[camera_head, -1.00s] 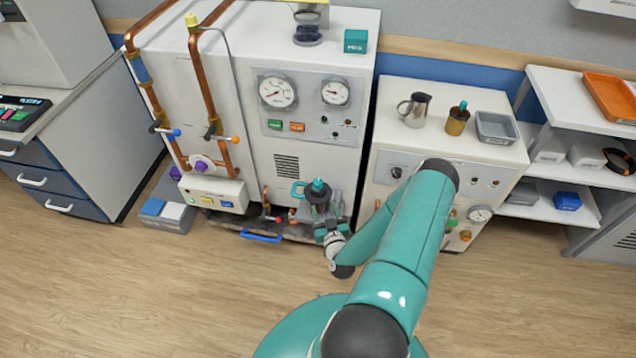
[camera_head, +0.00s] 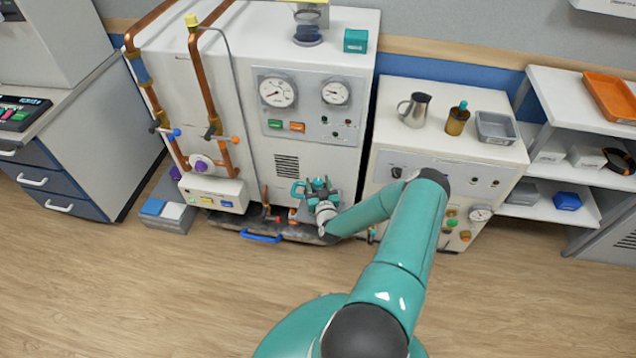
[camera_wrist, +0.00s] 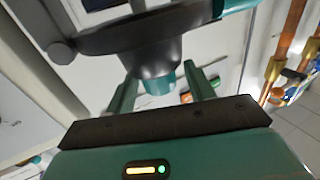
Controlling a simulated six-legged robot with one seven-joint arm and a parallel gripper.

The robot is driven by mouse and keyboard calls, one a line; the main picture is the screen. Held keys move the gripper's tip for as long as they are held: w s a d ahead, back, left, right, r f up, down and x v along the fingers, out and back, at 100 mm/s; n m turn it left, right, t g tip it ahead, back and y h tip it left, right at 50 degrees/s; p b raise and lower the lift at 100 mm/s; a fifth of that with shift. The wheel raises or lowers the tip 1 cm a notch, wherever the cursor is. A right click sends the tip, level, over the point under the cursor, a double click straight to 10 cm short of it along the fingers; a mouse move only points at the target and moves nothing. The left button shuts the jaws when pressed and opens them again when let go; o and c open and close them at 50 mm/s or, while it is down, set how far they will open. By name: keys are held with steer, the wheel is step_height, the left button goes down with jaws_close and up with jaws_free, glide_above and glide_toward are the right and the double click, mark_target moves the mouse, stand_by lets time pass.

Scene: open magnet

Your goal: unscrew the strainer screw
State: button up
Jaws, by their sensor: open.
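The strainer is a dark body with a teal handle (camera_head: 297,189), low at the front of the large white cabinet. In the wrist view its dark, tapering body (camera_wrist: 150,55) ends in a short teal knob (camera_wrist: 159,84), which I take to be the strainer screw. My gripper (camera_head: 319,187) is at the strainer and hides most of it in the head view. In the wrist view my gripper (camera_wrist: 163,78) is open, with one teal finger on each side of the knob. Gaps show between the fingers and the knob.
The large white cabinet (camera_head: 225,80) carries gauges and copper pipes (camera_head: 205,80). Beside the strainer are small valves and a blue handle (camera_head: 262,237). A lower white cabinet (camera_head: 440,160) holds a metal jug (camera_head: 414,110), a brown bottle and a grey tray. The floor in front is clear.

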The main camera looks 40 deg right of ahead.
steer(key=shift+w+d, duration=0.15)
steer(key=shift+w, duration=0.1)
steer(key=shift+c, duration=0.2)
steer(key=c, duration=0.9)
